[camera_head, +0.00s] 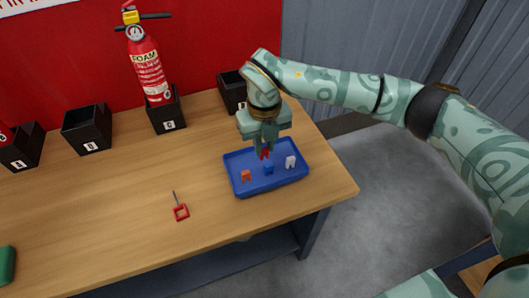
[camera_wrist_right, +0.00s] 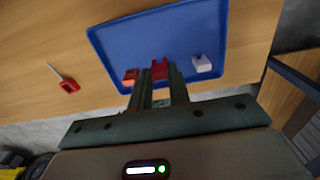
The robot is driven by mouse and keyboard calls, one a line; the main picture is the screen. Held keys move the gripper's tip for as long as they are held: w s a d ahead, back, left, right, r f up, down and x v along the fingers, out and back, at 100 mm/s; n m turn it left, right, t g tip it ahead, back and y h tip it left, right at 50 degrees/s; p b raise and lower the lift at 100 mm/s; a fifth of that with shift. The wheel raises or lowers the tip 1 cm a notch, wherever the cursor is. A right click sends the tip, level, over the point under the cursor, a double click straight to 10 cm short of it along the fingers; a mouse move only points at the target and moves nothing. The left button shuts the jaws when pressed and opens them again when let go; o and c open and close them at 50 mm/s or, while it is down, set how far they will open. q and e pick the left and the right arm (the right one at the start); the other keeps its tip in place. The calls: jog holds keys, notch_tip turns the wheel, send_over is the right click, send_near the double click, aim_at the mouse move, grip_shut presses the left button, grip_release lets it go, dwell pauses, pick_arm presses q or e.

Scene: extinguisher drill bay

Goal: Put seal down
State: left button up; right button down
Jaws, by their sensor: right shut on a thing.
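My right gripper (camera_head: 265,150) is shut on a red seal (camera_head: 265,154) and points down over the blue tray (camera_head: 241,190). In the right wrist view the red seal (camera_wrist_right: 160,68) shows between the fingertips (camera_wrist_right: 160,82), above the tray floor. I cannot tell whether it touches the tray. The orange seal (camera_wrist_right: 130,76) and white seal (camera_wrist_right: 202,64) flank the fingers in the right wrist view. My left gripper is not in view.
A red-handled pin (camera_head: 181,212) lies on the wooden table (camera_head: 120,215), left of the tray. Black holders (camera_head: 88,130) line the back; one (camera_head: 168,115) carries a red foam extinguisher (camera_head: 147,65). A green thing (camera_head: 7,265) is cut off at left. The table's middle is mostly clear.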

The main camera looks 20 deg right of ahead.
aim_at(265, 147)
notch_tip(265, 147, down, 4)
jog(key=shift+d+r+b, duration=0.1)
jog(key=shift+d+b, duration=0.05)
jog(key=shift+b, duration=0.6)
jog(key=shift+r, duration=0.1)
jog(key=c, duration=1.3)
grip_release()
notch_tip(265, 147, up, 12)
jog(key=p, duration=0.4)
